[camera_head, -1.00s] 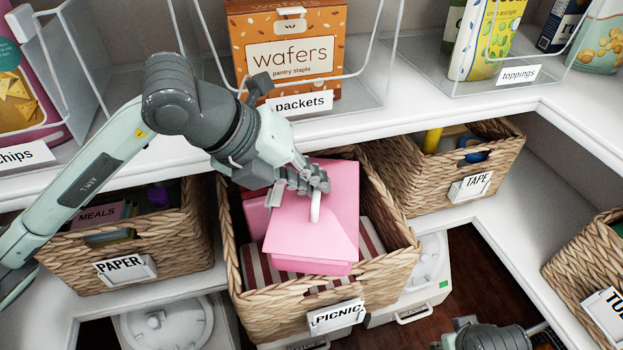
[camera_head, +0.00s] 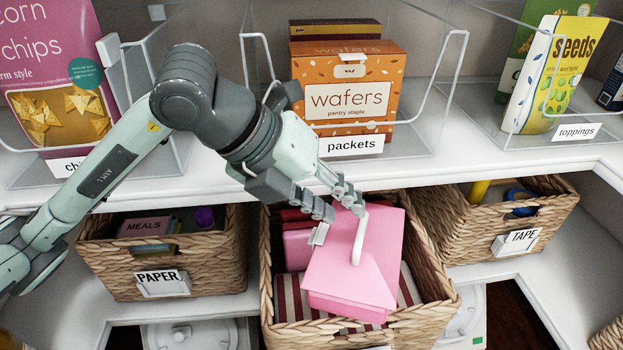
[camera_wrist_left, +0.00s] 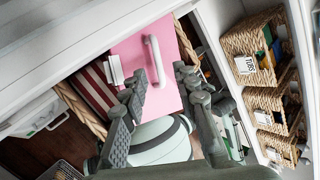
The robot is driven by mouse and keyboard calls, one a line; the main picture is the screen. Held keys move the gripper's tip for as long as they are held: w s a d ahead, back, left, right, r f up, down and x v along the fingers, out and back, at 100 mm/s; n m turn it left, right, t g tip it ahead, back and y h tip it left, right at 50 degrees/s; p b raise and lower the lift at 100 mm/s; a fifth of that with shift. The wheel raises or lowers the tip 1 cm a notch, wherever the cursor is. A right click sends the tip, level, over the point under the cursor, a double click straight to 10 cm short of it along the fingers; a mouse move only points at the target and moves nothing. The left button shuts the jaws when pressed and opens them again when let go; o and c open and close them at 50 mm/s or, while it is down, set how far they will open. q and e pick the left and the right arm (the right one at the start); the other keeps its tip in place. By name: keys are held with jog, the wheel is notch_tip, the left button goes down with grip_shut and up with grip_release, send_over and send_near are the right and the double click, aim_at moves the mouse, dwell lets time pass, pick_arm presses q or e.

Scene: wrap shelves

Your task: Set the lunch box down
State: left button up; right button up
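The pink lunch box (camera_head: 350,270) with a pale handle (camera_head: 359,238) on its lid sits in the wicker picnic basket (camera_head: 266,285), over a red-and-white striped thing (camera_head: 290,298). My left gripper (camera_head: 335,212) is at the handle in the head view, its fingers spread. In the left wrist view, the lunch box (camera_wrist_left: 143,55) lies beyond the open fingers (camera_wrist_left: 160,78), and the handle (camera_wrist_left: 154,60) shows in the gap between them, not pinched. The underside of the box is hidden. My right gripper is not in view.
The paper basket (camera_head: 165,265) stands to the left and the tape basket (camera_head: 495,225) to the right. A white shelf edge (camera_head: 440,165) runs above, carrying a wafers box (camera_head: 347,90) in a clear bin. More baskets show in the left wrist view (camera_wrist_left: 250,45).

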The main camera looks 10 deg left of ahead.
pick_arm(q)
jog(key=v, duration=0.6)
jog(key=shift+r, duration=0.25)
jog(key=shift+s, duration=0.15)
